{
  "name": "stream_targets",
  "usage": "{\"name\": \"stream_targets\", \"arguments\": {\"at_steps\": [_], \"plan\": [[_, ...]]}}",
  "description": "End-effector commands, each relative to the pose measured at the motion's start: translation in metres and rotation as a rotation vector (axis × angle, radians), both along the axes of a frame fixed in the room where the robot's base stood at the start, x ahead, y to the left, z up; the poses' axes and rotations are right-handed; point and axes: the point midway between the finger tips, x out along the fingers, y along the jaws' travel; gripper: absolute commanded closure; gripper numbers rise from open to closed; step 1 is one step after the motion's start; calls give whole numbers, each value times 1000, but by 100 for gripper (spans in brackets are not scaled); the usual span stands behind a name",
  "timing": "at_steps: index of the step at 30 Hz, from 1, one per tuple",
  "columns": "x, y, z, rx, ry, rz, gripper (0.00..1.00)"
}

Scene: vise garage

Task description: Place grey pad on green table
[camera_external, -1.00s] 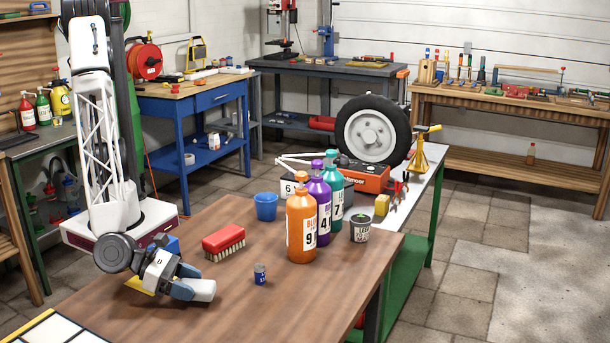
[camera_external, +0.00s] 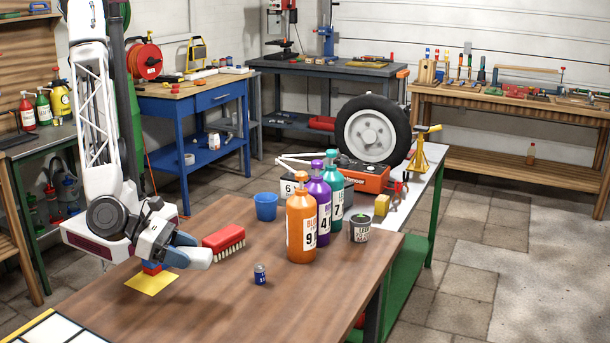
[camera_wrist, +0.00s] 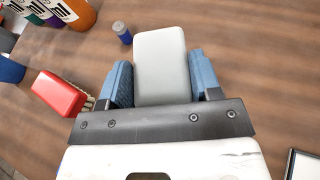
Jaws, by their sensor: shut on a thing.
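The grey pad (camera_wrist: 160,57) is a pale, rounded block. In the wrist view it sits between the two blue fingers of my gripper (camera_wrist: 162,82), which is shut on it. In the external view the pad's pale end (camera_external: 201,256) sticks out to the right of my gripper (camera_external: 183,249), above the brown table. A table with a green frame (camera_external: 408,283) and a white top (camera_external: 425,178) stands behind the brown table, at the right. A tyre, an orange-red machine and a yellow block stand on its top.
On the brown table (camera_external: 215,315), a red brush (camera_external: 224,242), a small blue can (camera_external: 260,274), a blue cup (camera_external: 265,206), numbered bottles (camera_external: 301,230) and a grey pot (camera_external: 360,229) stand right of my gripper. A yellow sheet (camera_external: 152,283) lies below it, with a small red-blue thing partly hidden.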

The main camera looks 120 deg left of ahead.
Motion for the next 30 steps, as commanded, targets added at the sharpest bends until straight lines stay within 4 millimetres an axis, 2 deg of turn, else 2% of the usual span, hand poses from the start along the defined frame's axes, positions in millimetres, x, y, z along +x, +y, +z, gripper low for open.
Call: {"name": "stream_targets", "arguments": {"at_steps": [20,26,30], "plan": [[2,1,1,1,-1,-2,69],[15,6,6,-1,-1,-18,69],[33,14,13,-1,-2,-40,69]]}}
